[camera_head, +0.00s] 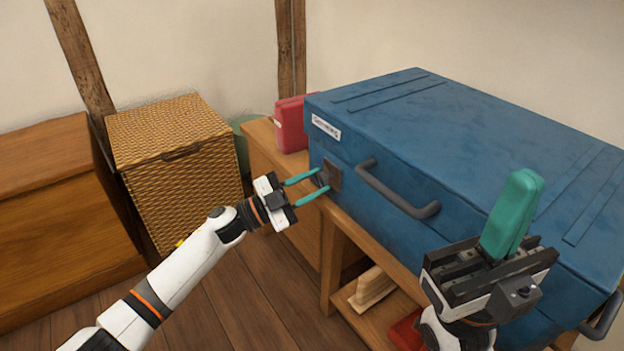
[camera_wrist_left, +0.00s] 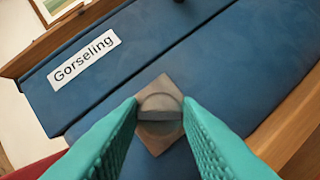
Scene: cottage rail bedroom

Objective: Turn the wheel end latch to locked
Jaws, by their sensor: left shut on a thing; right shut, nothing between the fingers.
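The blue case (camera_head: 440,130) stands on a wooden bench, with a dark handle (camera_head: 398,190) on its front. The wheel end latch (camera_head: 331,174) is a small grey-brown square plate with a round turning knob, left of the handle. In the left wrist view the latch knob (camera_wrist_left: 160,104) sits between the green fingertips. My left gripper (camera_head: 322,184) is shut on the latch knob; it also shows in the left wrist view (camera_wrist_left: 160,112). My right gripper (camera_head: 512,215) is shut and empty, pointing up in front of the case's right part. It hides some of the case front.
A red box (camera_head: 291,124) stands behind the case's left end. A wicker hamper (camera_head: 185,185) and wooden chest (camera_head: 55,225) stand at left. The floor between is clear.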

